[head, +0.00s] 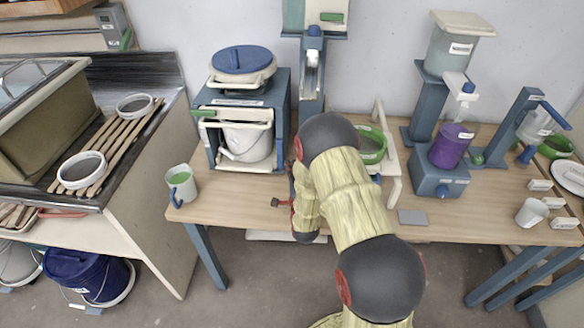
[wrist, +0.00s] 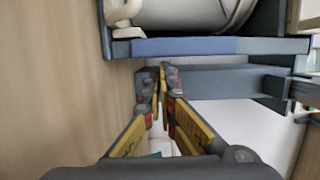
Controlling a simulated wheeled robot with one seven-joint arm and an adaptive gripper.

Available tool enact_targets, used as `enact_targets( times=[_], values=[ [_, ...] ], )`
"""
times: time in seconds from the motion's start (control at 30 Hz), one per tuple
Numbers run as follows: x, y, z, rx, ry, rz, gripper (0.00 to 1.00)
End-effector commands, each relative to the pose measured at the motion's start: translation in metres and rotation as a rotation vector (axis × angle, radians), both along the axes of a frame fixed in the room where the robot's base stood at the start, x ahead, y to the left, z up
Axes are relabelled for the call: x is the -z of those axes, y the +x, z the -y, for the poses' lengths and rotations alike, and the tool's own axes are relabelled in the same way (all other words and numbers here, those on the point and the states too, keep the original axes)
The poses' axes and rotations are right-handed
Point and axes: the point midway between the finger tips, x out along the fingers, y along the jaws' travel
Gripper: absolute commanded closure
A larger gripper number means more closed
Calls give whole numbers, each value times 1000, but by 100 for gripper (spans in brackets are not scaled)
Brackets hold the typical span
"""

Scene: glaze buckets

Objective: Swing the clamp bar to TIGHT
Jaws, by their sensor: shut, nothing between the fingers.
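A blue frame (head: 197,93) on the table holds a white bucket (head: 247,142). A pale bar with a green tab at its left end (head: 206,113) crosses the frame's front above the bucket; it looks like the clamp bar. No TIGHT mark is readable. My gripper (head: 275,203) is low over the table, in front of and right of the bucket, apart from the bar; my arm hides part of it. In the wrist view my gripper's fingers (wrist: 163,82) are together and empty, by the blue frame's base (wrist: 190,46). The white bucket (wrist: 195,12) shows at the top, the bar does not.
A mug with green contents (head: 181,184) stands at the table's left end. A green bowl (head: 371,145) and a pale stand are right of my arm. A purple container (head: 449,146) sits on a blue stand further right. The table front between mug and gripper is clear.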

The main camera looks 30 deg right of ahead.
Motion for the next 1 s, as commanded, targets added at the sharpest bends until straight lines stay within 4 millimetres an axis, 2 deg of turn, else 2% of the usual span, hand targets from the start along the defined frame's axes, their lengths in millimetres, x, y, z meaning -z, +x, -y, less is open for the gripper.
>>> enact_targets(
  times=[0.57,1.0],
  values=[
    [5,6,-9,-1,-1,2,100],
    [12,21,-32,-3,0,2,100]
  ],
)
